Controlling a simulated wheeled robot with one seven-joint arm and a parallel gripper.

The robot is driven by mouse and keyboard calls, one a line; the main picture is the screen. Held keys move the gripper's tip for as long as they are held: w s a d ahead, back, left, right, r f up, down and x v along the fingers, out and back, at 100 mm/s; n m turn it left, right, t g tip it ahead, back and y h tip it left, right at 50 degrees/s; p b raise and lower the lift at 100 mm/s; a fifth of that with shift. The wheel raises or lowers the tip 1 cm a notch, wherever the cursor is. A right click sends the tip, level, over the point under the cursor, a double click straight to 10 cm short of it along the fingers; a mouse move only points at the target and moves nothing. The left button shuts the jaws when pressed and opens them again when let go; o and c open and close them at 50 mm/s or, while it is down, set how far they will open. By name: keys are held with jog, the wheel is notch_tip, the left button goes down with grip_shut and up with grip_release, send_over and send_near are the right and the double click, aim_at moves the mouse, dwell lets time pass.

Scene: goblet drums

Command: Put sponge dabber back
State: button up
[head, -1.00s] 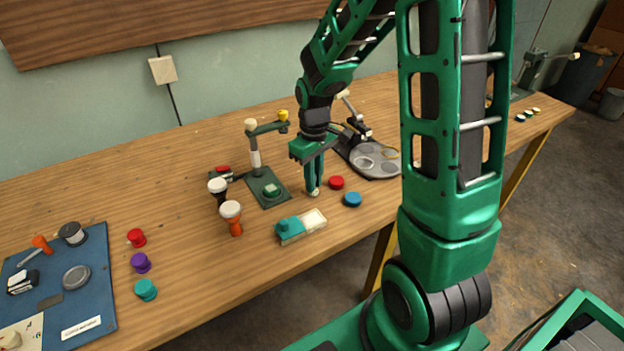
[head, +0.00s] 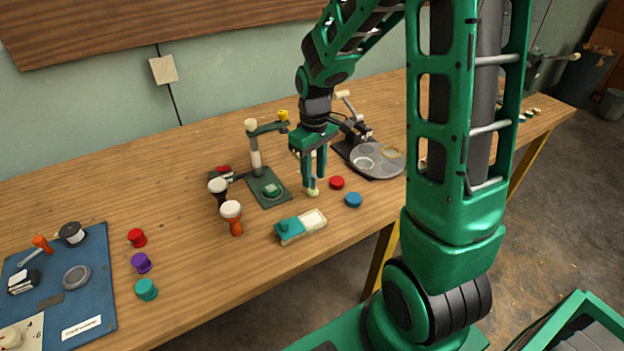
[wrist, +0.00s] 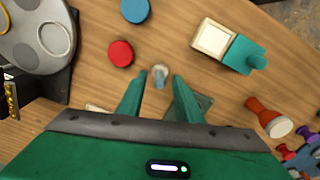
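A small pale-tipped piece, which looks like the sponge dabber (head: 313,190), is at the table below my gripper (head: 315,180). In the wrist view the small grey and pale dabber (wrist: 160,77) shows between the two green fingertips of my gripper (wrist: 159,75), with a gap on each side. The fingers are apart and do not appear to press on it. Whether it touches the table is hard to tell. A teal and cream tray (head: 313,219) lies in front of it; in the wrist view this tray (wrist: 212,38) is at upper right.
Red (head: 337,182) and blue (head: 353,200) round lids lie right of my gripper. A green stand (head: 268,187) and two goblet drums (head: 232,211) are on the left. A grey palette (head: 378,160) is behind right.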

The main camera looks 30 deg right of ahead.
aim_at(314, 175)
notch_tip(314, 175, up, 10)
jog(key=shift+f, duration=0.2)
jog(key=s+d+m, duration=0.2)
jog(key=s+m, duration=0.1)
jog(key=s, duration=0.5)
jog(key=s+d+r+m, duration=0.1)
jog(key=s+d+m, duration=0.1)
jog(key=s, duration=0.7)
jog(key=s+d+m, duration=0.3)
jog(key=s+m, duration=0.1)
jog(key=s, duration=0.4)
jog(key=shift+s+r+m, duration=0.2)
jog(key=shift+s+m, duration=0.1)
jog(key=shift+w+f, duration=0.25)
jog(key=shift+w, duration=0.4)
